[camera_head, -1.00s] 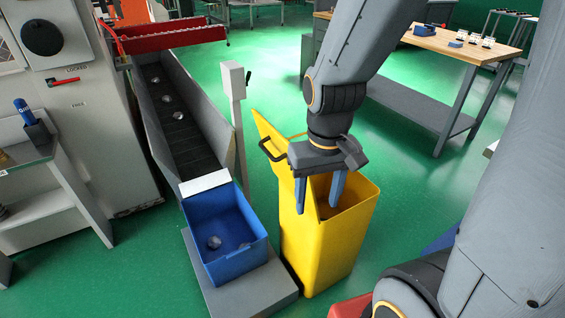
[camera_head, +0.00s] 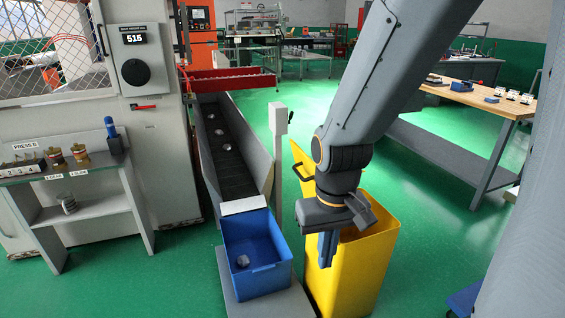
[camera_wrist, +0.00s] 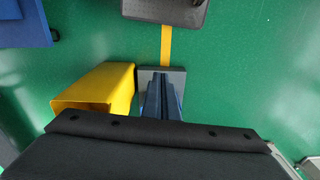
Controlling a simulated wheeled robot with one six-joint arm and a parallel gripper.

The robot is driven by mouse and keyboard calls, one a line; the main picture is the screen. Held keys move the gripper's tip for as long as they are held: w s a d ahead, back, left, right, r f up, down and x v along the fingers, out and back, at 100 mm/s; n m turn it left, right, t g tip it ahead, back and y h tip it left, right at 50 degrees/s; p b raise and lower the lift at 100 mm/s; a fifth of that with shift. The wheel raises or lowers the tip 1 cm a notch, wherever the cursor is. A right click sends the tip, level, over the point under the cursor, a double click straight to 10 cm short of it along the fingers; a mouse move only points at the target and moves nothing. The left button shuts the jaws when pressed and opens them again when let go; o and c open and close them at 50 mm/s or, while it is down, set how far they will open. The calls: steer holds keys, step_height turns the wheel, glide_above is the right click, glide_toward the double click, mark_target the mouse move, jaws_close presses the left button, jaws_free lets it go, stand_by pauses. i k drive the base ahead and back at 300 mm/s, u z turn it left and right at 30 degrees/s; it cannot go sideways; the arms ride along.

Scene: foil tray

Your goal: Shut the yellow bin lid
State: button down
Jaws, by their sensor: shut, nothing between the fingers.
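The yellow bin (camera_head: 368,272) stands upright on the floor, right of the blue tub. The bin is therefore open. My gripper (camera_head: 328,250) points down with its blue fingers together and empty, in front of the bin's left part in the head view. Whether it touches the bin, I cannot tell. My arm hides part of the lid and opening. In the wrist view the shut fingers (camera_wrist: 162,97) are right of a yellow box shape, likely the bin (camera_wrist: 98,90).
A blue tub (camera_head: 262,268) with a metal piece in it stands on a grey base left of the bin. A chute (camera_head: 228,165) and a grey post (camera_head: 279,150) are behind. A wooden-topped bench (camera_head: 470,92) stands at the back right. Green floor is free between.

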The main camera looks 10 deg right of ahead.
mark_target(305, 167)
steer(key=z, duration=0.05)
steer(key=i, duration=0.85)
steer(key=z, duration=0.1)
